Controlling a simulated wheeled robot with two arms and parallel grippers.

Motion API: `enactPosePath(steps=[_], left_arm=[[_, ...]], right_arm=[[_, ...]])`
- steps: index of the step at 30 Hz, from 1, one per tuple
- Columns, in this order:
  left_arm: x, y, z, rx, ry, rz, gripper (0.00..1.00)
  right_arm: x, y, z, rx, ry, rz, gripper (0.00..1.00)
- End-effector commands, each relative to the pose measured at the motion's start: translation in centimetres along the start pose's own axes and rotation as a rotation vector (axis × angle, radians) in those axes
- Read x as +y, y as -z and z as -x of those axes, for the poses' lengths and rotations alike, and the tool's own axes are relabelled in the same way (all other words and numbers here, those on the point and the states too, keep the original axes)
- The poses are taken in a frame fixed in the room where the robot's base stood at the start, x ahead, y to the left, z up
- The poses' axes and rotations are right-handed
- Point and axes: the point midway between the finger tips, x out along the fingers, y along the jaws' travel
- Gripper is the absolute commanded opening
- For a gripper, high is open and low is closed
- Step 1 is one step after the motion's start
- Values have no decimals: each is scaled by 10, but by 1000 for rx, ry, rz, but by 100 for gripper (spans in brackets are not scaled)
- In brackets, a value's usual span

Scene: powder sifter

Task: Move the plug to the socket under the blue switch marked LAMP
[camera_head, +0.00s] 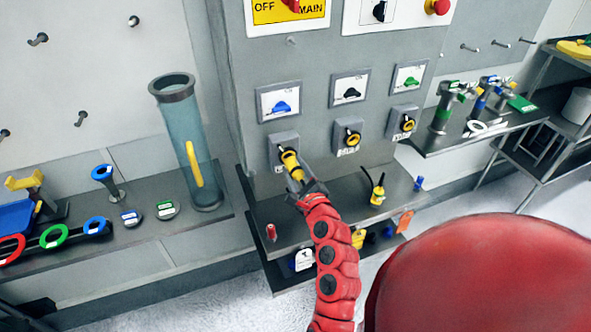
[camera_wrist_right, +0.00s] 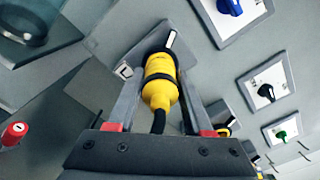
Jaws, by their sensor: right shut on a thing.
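A yellow plug (camera_head: 289,158) with a black band is held in my right gripper (camera_head: 297,178). It also shows between the two fingers in the right wrist view (camera_wrist_right: 160,82), with its black cable running back toward the palm. The plug's front end is up against the grey socket box (camera_head: 281,138) under the blue switch (camera_head: 281,106), leftmost in its row. I cannot tell whether it is seated. The switch labels are too small to read. The blue switch shows at the top of the right wrist view (camera_wrist_right: 230,6). My left gripper is not in view.
Sockets under the black switch (camera_head: 351,92) and the green switch (camera_head: 411,81) hold yellow-and-black fittings. A shelf (camera_head: 290,235) below carries another yellow plug (camera_head: 377,195) and small red and blue items. A tall clear cylinder (camera_head: 188,140) stands to the left.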

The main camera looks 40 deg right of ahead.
Motion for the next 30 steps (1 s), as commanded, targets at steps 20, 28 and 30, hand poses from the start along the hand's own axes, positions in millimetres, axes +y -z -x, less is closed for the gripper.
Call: enactPosePath(steps=[20,28,30], left_arm=[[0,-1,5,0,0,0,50],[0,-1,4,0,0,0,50],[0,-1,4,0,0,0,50]], right_arm=[[-1,1,0,0,4,-3,0],[-1,1,-2,0,2,0,0],[0,1,-3,0,2,0,0]])
